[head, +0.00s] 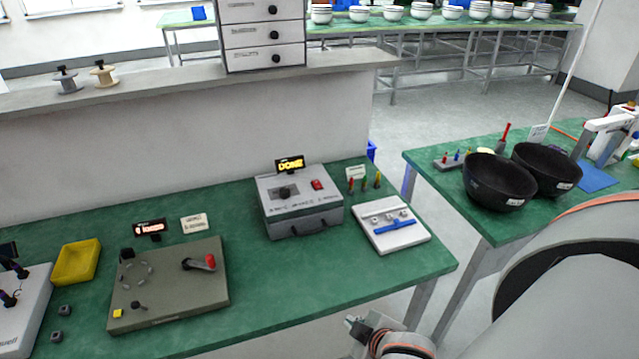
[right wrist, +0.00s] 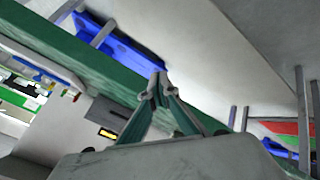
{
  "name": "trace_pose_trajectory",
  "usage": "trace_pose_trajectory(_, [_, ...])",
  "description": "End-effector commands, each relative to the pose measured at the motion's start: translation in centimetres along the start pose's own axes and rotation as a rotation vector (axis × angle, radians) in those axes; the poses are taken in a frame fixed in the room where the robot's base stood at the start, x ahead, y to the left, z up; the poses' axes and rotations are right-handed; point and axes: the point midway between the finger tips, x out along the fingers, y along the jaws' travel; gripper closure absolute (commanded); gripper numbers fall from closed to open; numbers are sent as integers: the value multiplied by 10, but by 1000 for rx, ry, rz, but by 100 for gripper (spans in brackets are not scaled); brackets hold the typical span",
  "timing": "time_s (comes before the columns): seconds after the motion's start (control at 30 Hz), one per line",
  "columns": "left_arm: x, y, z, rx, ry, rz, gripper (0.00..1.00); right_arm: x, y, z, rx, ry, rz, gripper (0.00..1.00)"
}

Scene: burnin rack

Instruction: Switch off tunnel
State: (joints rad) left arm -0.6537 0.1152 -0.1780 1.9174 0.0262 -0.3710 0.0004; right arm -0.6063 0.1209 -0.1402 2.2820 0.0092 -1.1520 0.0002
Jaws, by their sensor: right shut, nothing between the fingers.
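A grey box (head: 300,207) stands on the near green table in the head view, with a lit yellow display (head: 290,164) reading "DONE" on top. Its top has a dark knob and a red switch (head: 317,184); I cannot tell the switch's position. The lettering on its front is too small to read, so I cannot tell whether it is the tunnel. My right gripper (head: 352,323) is at the bottom of the head view, in front of the table's edge and apart from the box. In the right wrist view its fingertips (right wrist: 157,86) meet, empty. My left gripper is not in view.
A flat panel (head: 168,285) with a red-handled lever and a lit red display (head: 150,228) lies left of the box. A white tray (head: 395,224) with a blue bar lies right. Black bowls (head: 500,182) stand on the right table. A gap separates the tables.

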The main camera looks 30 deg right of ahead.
Motion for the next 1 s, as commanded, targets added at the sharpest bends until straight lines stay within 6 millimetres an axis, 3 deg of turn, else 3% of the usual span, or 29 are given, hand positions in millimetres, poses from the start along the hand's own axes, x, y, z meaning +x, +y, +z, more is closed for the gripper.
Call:
trace_pose_trajectory(0.33, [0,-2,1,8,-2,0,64,-30,64,-2,-56,-105,116,100])
trace_pose_trajectory(0.47, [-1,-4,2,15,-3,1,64,-23,90,-17,6,-76,164,100])
trace_pose_trajectory(0.77, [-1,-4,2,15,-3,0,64,13,135,-69,223,108,226,100])
trace_pose_trajectory(1.0, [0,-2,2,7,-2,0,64,41,196,-132,487,360,270,100])
